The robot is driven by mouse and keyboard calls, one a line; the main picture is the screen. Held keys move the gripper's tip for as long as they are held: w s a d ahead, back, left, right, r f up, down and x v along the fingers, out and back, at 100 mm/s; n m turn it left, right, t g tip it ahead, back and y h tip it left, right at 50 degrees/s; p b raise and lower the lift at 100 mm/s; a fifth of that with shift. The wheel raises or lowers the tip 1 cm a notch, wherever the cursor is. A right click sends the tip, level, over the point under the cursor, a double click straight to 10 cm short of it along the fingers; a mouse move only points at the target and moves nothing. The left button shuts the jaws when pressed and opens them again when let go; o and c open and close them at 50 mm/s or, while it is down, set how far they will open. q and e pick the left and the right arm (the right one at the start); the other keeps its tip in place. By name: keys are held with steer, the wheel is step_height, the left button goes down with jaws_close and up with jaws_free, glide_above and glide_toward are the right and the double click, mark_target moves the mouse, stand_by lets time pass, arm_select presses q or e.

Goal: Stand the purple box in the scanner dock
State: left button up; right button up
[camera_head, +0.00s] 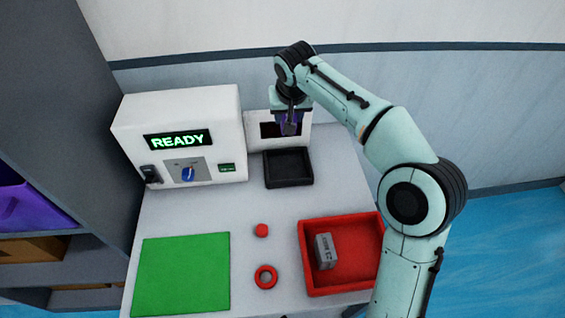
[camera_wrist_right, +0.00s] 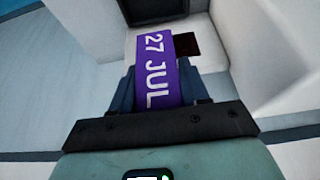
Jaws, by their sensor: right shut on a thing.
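The purple box (camera_wrist_right: 158,70), printed "27 JUL", is held between the fingers of my right gripper (camera_wrist_right: 160,88). In the head view, the right gripper (camera_head: 288,120) is over the white unit with a dark opening (camera_head: 301,133) at the back of the table, which looks like the scanner dock. Only a little purple shows there, with the gripper covering the rest. My left gripper is not in view.
A black tray (camera_head: 288,182) sits in front of the dock. A white machine reading "READY" (camera_head: 178,100) stands left of it. A red bin (camera_head: 362,262) holds a grey box (camera_head: 325,251). A green mat (camera_head: 182,275), red button (camera_head: 262,230) and red ring (camera_head: 265,287) are nearer.

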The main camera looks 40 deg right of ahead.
steer(key=shift+s+f+b, duration=0.15)
steer(key=shift+f+b, duration=1.4)
steer(key=shift+f, duration=7.55)
steer(key=shift+f, duration=0.1)
steer(key=o, duration=1.1)
steer(key=shift+o, duration=0.2)
steer(key=shift+s+r, duration=0.1)
steer(key=shift+r, duration=0.4)
steer(key=p+v, duration=0.1)
steer(key=v, duration=1)
steer(key=shift+s, duration=0.15)
